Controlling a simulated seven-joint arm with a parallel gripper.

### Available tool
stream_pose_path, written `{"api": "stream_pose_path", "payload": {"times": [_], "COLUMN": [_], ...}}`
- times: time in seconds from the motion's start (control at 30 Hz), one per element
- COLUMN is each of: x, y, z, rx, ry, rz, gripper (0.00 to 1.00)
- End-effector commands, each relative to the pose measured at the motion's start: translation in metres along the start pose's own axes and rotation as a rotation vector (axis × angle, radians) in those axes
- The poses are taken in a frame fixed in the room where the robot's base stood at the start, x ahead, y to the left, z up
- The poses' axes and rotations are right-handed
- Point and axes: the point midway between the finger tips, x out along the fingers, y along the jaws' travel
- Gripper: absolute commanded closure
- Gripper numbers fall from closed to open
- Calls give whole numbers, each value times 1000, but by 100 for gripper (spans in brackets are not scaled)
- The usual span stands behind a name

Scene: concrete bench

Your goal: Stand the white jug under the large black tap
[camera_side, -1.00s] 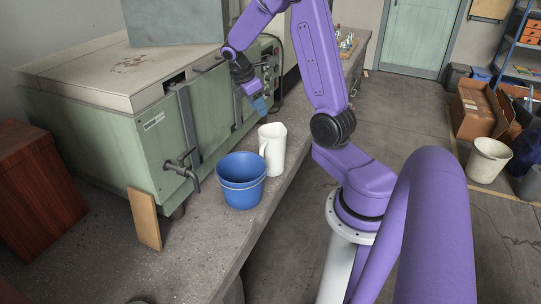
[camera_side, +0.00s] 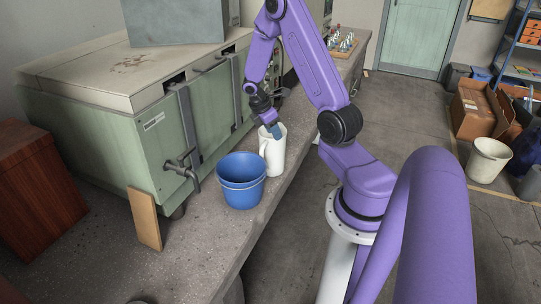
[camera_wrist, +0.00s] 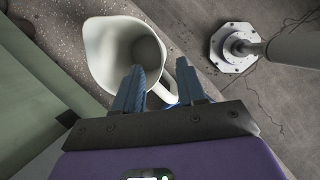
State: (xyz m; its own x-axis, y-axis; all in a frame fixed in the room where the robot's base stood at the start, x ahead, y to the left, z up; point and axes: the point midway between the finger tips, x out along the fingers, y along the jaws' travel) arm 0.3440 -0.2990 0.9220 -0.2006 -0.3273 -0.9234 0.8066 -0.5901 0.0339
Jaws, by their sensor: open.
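The white jug (camera_side: 273,152) stands upright on the concrete bench, just behind a blue bucket (camera_side: 240,181). In the wrist view the jug (camera_wrist: 108,48) is seen from above, empty, with its handle towards my fingers. My gripper (camera_side: 275,130) is open at the jug's top; in the wrist view its fingers (camera_wrist: 158,88) point at the handle side. I cannot tell whether they touch the handle. The large black tap (camera_side: 182,168) juts from the green cabinet, left of the bucket, with clear bench below its spout.
The blue bucket stands between the jug and the tap. A wooden board (camera_side: 145,219) leans against the cabinet's corner, left of the tap. The green cabinet (camera_side: 150,120) walls off the bench's back. The bench front (camera_side: 215,245) is bare up to its edge.

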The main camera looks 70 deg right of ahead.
Motion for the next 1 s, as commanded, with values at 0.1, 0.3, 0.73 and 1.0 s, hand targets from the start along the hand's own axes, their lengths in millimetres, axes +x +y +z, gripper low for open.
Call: {"api": "stream_pose_path", "payload": {"times": [0.1,0.3,0.73,1.0], "x": [6,29,53,53], "y": [0,0,1,1], "z": [0,-4,-5,-5], "rx": [1,-2,0,1], "ry": [-1,-1,0,0], "rz": [-1,-3,2,1], "gripper": [60,60,60,100]}}
